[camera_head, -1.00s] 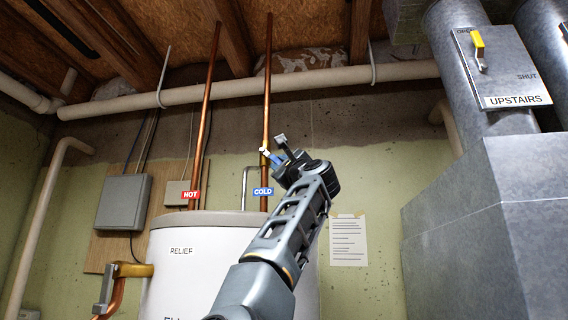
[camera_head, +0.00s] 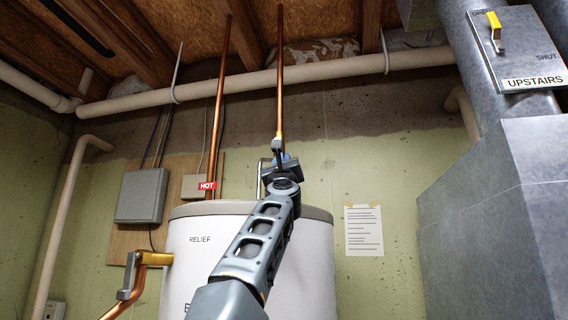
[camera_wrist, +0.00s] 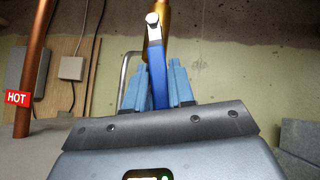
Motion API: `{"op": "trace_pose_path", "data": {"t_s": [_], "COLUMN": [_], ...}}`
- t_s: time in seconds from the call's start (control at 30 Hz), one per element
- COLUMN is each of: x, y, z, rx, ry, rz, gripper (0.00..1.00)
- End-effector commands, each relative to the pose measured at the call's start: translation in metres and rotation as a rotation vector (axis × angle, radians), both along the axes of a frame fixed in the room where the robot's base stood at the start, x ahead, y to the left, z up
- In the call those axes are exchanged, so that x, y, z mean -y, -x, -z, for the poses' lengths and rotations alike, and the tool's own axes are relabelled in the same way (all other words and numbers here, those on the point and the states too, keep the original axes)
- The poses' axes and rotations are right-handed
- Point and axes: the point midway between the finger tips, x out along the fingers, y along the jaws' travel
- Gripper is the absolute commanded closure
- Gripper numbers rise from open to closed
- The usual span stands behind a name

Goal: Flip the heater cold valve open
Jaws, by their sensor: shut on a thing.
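The cold valve has a blue lever handle (camera_wrist: 157,72) on a brass body (camera_wrist: 158,12) with a silver end, in the wrist view. In the head view the valve body (camera_head: 278,142) sits on the right copper pipe above the white water heater (camera_head: 192,270). My gripper (camera_wrist: 157,88) is shut on the blue handle, its blue fingers on either side of it. In the head view my gripper (camera_head: 281,160) covers most of the handle and the COLD tag.
The hot copper pipe (camera_head: 217,110) with a red HOT tag (camera_head: 207,186) stands to the left. A grey duct (camera_head: 500,220) fills the right side. A white pipe (camera_head: 310,72) runs across above. A paper sheet (camera_head: 364,231) hangs on the wall.

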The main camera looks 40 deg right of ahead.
Motion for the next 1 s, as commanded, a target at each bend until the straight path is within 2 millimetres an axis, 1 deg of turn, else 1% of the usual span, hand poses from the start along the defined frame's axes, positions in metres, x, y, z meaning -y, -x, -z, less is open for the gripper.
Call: {"op": "trace_pose_path", "data": {"t_s": [0.37, 0.4, 0.6, 0.87, 1.0], "x": [0.000, 0.000, 0.000, -0.001, -0.007], "y": [-0.001, -0.001, -0.001, 0.000, 0.006], "z": [0.001, 0.001, 0.000, 0.001, 0.012], "rx": [0.002, 0.002, 0.002, 0.002, 0.002], "ry": [-0.001, -0.001, -0.001, -0.001, -0.003], "rz": [-0.001, -0.001, -0.001, -0.001, -0.003], "gripper": [1.00, 0.74, 0.55, 0.55, 0.55]}}
